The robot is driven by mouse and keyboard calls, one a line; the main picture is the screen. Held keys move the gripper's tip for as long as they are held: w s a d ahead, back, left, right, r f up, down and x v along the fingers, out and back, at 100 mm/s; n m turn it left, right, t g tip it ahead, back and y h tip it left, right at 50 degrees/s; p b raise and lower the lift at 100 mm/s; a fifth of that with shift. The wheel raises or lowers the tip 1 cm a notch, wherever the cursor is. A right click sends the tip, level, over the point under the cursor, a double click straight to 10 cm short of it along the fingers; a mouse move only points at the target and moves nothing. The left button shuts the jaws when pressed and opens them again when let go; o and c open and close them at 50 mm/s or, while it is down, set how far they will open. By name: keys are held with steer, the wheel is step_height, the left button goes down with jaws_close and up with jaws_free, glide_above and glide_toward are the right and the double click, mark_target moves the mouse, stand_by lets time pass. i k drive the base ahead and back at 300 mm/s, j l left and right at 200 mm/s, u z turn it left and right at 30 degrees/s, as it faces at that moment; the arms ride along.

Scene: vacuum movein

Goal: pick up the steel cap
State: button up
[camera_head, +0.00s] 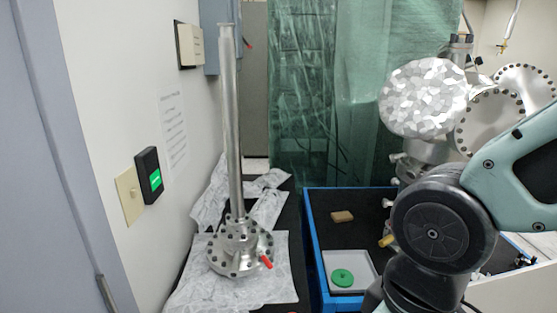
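I cannot make out the steel cap for certain in the head view. A small pale piece (387,203) lies near the back of the blue-edged bench (312,240), partly beside my arm; it is too small to identify. A tall steel tube on a bolted flange (240,250) stands upright on crumpled white sheets at the left. My arm reaches in from the right and bends down past the bottom edge. My gripper is not in view, and my arm hides part of the bench.
On the bench are a tan block (341,216), a brass-coloured piece (387,241) and a grey tray (365,266) holding a green disc (342,278). A wall closes the left side.

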mark_target(527, 263)
steer(key=z, duration=1.4)
